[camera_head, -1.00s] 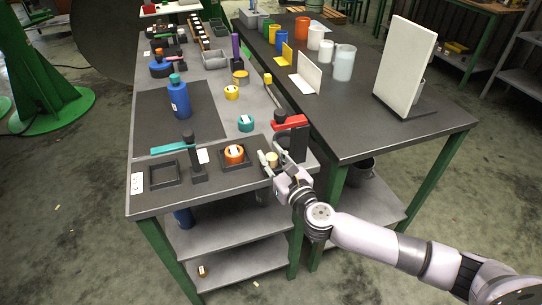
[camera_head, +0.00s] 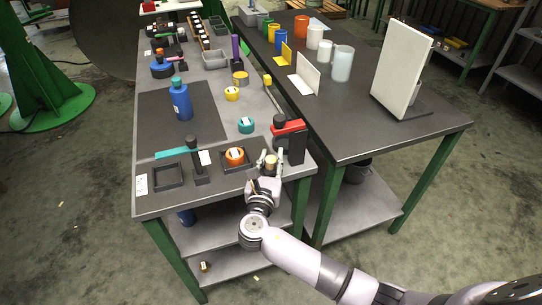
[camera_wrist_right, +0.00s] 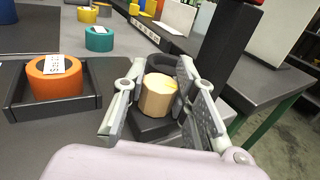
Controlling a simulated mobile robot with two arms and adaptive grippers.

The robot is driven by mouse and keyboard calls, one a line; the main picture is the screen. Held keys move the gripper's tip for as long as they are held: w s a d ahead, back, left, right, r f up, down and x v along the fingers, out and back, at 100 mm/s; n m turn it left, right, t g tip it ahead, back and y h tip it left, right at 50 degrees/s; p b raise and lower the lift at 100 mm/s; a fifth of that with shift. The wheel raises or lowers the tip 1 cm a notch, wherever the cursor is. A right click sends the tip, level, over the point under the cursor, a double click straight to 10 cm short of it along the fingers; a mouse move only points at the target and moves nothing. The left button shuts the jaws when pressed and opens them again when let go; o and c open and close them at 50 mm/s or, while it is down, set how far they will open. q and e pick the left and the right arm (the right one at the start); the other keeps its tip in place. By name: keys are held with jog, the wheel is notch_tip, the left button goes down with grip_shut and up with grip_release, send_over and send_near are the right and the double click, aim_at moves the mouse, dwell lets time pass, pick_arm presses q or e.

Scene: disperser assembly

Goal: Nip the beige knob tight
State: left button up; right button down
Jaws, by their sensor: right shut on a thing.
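The beige knob (camera_head: 270,162) is a short pale cylinder at the right front of the near table, by the foot of the red-armed stand. My right gripper (camera_head: 270,157) reaches it from the front edge, with one finger on each side, and is shut on it. In the right wrist view the knob (camera_wrist_right: 158,96) sits upright between the two grey fingers of the gripper (camera_wrist_right: 158,88). Its light top is clear, and the wrist housing covers the foreground. My left gripper is not in view.
The red-armed stand (camera_head: 290,140) rises close behind the knob. An orange ring (camera_head: 235,156) lies in a black square tray just left. A teal-armed stand (camera_head: 197,160), an empty black frame (camera_head: 168,178) and a blue bottle (camera_head: 181,99) stand farther left.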

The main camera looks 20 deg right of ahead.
aim_at(272, 158)
jog(key=m+g+h+b, duration=0.1)
jog(key=m+g+h, duration=0.4)
jog(key=h, duration=0.1)
dwell(0.4)
jog(key=c, duration=1.3)
grip_release()
notch_tip(272, 158, up, 10)
jog(key=shift+r, duration=0.1)
